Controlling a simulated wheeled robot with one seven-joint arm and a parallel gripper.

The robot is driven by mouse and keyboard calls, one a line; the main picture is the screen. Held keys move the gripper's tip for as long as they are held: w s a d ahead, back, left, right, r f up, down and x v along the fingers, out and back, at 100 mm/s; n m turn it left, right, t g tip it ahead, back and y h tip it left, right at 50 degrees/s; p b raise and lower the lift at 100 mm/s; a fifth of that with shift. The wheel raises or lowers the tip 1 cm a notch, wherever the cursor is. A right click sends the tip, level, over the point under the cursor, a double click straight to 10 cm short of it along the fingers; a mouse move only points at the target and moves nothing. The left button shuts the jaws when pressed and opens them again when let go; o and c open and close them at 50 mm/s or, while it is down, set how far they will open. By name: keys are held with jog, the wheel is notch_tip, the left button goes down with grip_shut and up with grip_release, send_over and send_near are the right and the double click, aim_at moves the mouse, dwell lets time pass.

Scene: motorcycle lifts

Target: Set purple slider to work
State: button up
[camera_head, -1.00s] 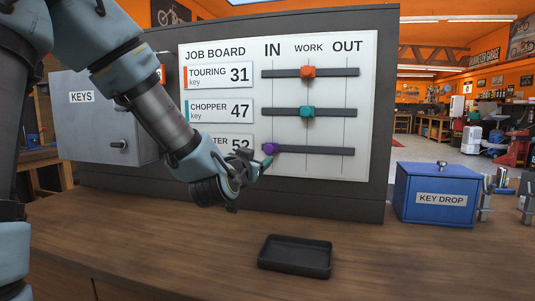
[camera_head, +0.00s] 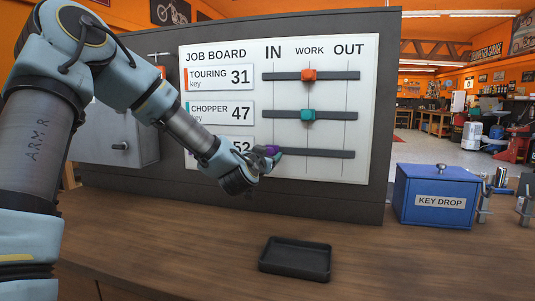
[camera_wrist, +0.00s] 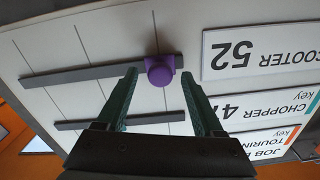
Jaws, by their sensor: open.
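The purple slider (camera_head: 271,150) sits at the IN end of the lowest rail (camera_head: 318,154) on the white job board (camera_head: 364,100). The WORK line crosses that rail to its right. My gripper (camera_head: 266,160) is in front of the board at the slider, partly covering it in the head view. In the wrist view the purple slider (camera_wrist: 160,70) lies just beyond and between the two open fingers of my gripper (camera_wrist: 163,75), with space on both sides. The orange slider (camera_head: 308,74) and the teal slider (camera_head: 307,114) sit at WORK on the upper rails.
A black tray (camera_head: 295,274) lies on the wooden bench (camera_head: 185,250) below the board. A blue KEY DROP box (camera_head: 437,180) stands at the right. A grey key cabinet (camera_head: 115,135) is at the left, partly behind my arm. The board's right side is clear.

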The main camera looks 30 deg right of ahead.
jog(key=shift+c, duration=0.3)
grip_shut()
dwell(1.1)
